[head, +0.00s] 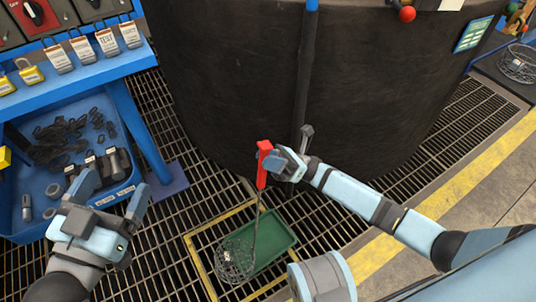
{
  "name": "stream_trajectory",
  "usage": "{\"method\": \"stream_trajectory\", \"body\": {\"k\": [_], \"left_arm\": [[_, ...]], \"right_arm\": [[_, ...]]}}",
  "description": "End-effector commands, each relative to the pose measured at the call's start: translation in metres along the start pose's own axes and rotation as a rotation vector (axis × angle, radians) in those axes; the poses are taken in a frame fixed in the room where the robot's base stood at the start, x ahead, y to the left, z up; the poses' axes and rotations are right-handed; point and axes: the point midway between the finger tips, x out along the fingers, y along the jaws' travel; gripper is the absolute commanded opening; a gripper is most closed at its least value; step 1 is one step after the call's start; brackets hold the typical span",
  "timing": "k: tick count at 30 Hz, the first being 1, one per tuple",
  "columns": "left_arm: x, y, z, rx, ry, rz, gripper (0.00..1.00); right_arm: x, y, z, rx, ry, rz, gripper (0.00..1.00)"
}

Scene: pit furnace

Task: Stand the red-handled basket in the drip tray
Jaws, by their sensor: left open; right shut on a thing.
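The red-handled basket is a round wire basket (236,258) on a long thin rod with a red handle (262,165). My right gripper (266,160) is shut on the handle, and the basket hangs below it. The green drip tray (282,230) lies on the floor grating inside a yellow outline. In the head view the basket overlaps the tray's left part and the outline's left side. I cannot tell whether it touches the tray. My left gripper (111,194) is open and empty at the lower left, apart from the basket.
A large dark furnace wall (230,90) stands behind the tray. A blue bench (85,85) with padlocks and tags is at the left, above a blue bin (25,215) of dark parts. Another wire basket (518,63) sits at the far right.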

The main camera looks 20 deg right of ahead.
Motion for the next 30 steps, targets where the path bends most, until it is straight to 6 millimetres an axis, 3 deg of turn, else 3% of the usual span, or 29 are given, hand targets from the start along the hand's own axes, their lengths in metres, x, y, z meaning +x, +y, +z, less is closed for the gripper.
{"method": "stream_trajectory", "body": {"k": [16,30], "left_arm": [[0.000,-0.003,-0.004,0.036,0.023,0.002,0.85],[0.002,-0.002,-0.004,0.021,0.024,-0.004,0.85]], "right_arm": [[-0.004,-0.001,-0.006,0.006,-0.003,0.003,0.00],[-0.012,-0.008,0.004,0.002,-0.002,0.002,0.00]]}}
